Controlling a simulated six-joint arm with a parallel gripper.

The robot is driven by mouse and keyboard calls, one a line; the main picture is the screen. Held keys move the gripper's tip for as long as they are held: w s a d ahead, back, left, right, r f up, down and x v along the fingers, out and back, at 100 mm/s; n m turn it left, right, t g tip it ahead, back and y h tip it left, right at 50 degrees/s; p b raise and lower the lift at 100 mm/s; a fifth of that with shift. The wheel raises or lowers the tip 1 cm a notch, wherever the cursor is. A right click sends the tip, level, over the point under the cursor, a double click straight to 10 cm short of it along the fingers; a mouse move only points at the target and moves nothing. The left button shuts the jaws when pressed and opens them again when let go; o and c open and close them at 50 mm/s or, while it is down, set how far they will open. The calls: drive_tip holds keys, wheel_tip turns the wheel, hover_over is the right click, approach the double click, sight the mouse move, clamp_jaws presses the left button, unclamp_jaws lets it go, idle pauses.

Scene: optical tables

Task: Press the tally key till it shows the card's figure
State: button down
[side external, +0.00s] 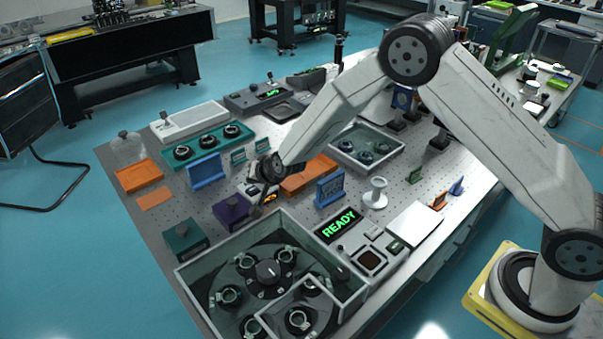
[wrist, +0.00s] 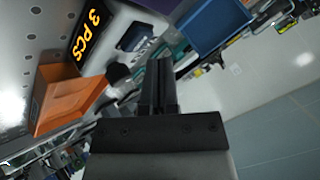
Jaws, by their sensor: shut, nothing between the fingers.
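A black card (wrist: 88,33) with the orange figure "3 PCS" shows at the upper left of the wrist view. My gripper (wrist: 158,68) is shut and empty, its fingers together in the middle of that view. In the side view my gripper (side external: 258,208) is low over the table, beside a purple box (side external: 232,209). A small grey device with a dark face (wrist: 137,36) lies beyond the fingertips in the wrist view; I cannot tell if it is the tally. No tally count is readable, and I cannot tell whether the fingers touch a key.
An orange block (wrist: 70,104) is left of the fingers in the wrist view. In the side view, a clear-walled bin (side external: 190,291) with round fixtures stands in front. A console display (side external: 338,226) reads "READY" in green. Blue stands (side external: 207,171) and a white spool (side external: 375,193) stand nearby.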

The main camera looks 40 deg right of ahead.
drive_tip(key=shift+s+r, duration=0.15)
drive_tip(key=shift+r, duration=1.95)
drive_tip(key=shift+s+d+r, duration=0.25)
drive_tip(key=shift+s+d, duration=0.05)
drive_tip(key=shift+s, duration=0.1)
drive_tip(key=s+d+r+n+g, duration=0.1)
drive_tip(key=s+d+n+g, duration=0.1)
drive_tip(key=s, duration=0.8)
drive_tip(key=s+d+r+n+g, duration=0.2)
drive_tip(key=s+d, duration=0.3)
drive_tip(key=s, duration=0.5)
drive_tip(key=s+d+r+n+g+h, duration=0.1)
drive_tip(key=s+d+r+n+g, duration=0.1)
drive_tip(key=s, duration=0.8)
drive_tip(key=shift+d+n+g, duration=0.3)
drive_tip(key=shift+d+n, duration=0.6)
drive_tip(key=shift+d, duration=0.1)
